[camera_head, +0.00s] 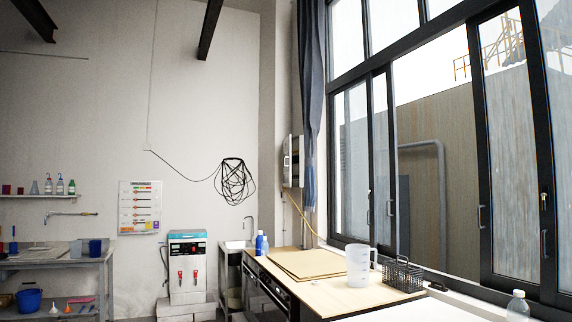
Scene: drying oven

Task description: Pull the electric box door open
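A grey electric box (296,161) hangs on the wall in the corner, just left of the dark blue curtain. It is small and far off in the head view. A pale handle (287,161) shows on its left side. The door looks shut, but the box is seen too steeply to be sure. Neither of my grippers is in view.
A wooden-topped counter (345,297) under the window bears a flat board, a white jug (358,264) and a black wire basket (403,274). A water dispenser-like machine (188,265) stands left of it. A shelved bench (60,262) is at far left.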

